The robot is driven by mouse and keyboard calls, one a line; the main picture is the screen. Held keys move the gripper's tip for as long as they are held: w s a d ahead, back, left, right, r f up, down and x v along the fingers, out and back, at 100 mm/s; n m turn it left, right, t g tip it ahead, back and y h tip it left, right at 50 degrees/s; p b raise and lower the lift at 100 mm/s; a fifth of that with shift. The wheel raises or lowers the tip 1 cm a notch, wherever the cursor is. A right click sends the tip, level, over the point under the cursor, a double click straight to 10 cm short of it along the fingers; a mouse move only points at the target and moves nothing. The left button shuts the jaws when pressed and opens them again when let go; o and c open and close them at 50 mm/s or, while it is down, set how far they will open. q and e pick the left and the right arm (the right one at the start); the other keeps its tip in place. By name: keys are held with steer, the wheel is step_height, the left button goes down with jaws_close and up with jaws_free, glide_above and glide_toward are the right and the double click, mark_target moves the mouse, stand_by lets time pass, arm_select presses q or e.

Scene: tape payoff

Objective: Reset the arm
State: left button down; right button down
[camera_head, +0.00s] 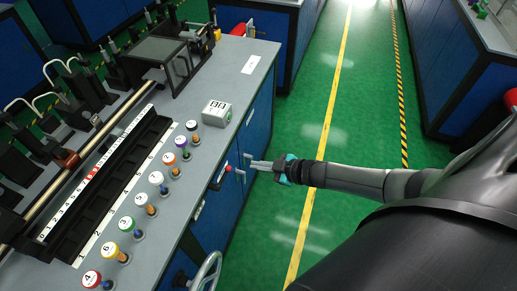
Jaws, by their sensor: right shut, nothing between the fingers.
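My right arm (350,180) comes in from the right and reaches out level toward the workbench. My right gripper (254,165) points left, in front of the blue bench cabinet, with its fingers shut and empty. It appears beside the bench's front edge, over the aisle; whether it touches the cabinet, I cannot tell. My left arm and gripper are not in view.
The grey workbench (181,214) carries several numbered, coloured-top spools, a black slotted rack (120,180) and a small white box (217,112). A metal rail runs behind them. The green floor aisle (310,110) is clear. Other blue benches (468,85) stand beyond.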

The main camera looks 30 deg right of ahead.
stand_by(0.4)
steer(key=s+f+m+g+h+b, duration=0.2)
steer(key=s+f+b, duration=0.2)
steer(key=s+f, duration=0.55)
steer(key=s+f+m+g+h+b, duration=0.1)
steer(key=s+f+m+h+b, duration=0.3)
steer(key=f, duration=1.1)
steer(key=s+a+f+g+b, duration=0.2)
steer(key=s+f, duration=0.3)
steer(key=s, duration=0.3)
steer(key=s+a+f+m+g+b, duration=0.1)
steer(key=s+a+f+g+b, duration=0.1)
steer(key=s+f, duration=0.3)
steer(key=s+a+f+g+b, duration=0.3)
steer(key=s+a+f, duration=0.1)
steer(key=s, duration=0.7)
steer(key=shift+s+f+m+y+b, duration=0.3)
steer(key=shift+s+f+b, duration=0.05)
steer(key=shift+f, duration=0.55)
steer(key=shift+w, duration=0.2)
